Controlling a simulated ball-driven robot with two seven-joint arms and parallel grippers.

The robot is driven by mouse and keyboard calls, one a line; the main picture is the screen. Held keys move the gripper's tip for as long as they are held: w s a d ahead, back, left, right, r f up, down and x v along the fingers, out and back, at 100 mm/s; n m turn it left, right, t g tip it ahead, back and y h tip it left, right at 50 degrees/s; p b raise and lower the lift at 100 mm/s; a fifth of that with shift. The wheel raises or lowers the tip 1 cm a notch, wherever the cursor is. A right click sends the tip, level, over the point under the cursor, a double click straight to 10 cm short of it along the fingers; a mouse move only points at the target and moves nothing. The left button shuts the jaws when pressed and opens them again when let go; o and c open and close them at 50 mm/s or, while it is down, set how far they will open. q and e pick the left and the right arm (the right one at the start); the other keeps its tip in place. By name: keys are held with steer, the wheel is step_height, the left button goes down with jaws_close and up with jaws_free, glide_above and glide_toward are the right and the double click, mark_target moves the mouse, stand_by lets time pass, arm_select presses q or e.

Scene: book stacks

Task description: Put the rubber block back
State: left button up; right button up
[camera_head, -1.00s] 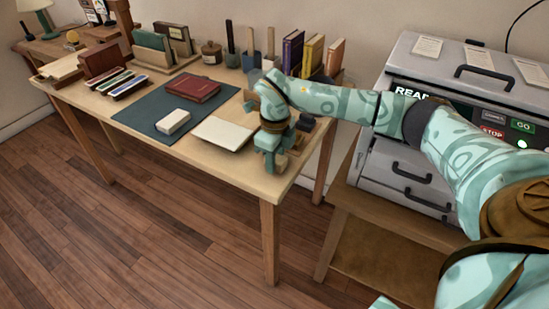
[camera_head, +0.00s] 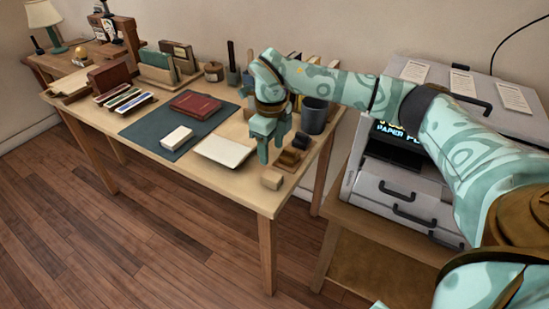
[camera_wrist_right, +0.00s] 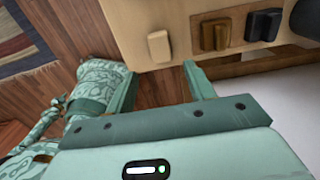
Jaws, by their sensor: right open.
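Which block is the rubber one I cannot tell for sure. A small tan block (camera_head: 271,178) stands at the table's front right corner; it also shows in the right wrist view (camera_wrist_right: 159,46). A white block (camera_head: 177,137) lies on the dark mat (camera_head: 148,124). My left gripper is not in view.
A cream pad (camera_head: 224,150) and a red book (camera_head: 196,104) lie nearby. A dark cup (camera_head: 314,115) stands at the back right. A grey machine (camera_head: 405,190) stands right of the table (camera_head: 225,183). My arm hides part of the back row.

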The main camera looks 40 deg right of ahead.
steer(key=shift+r, duration=0.9)
steer(key=shift+a, duration=0.1)
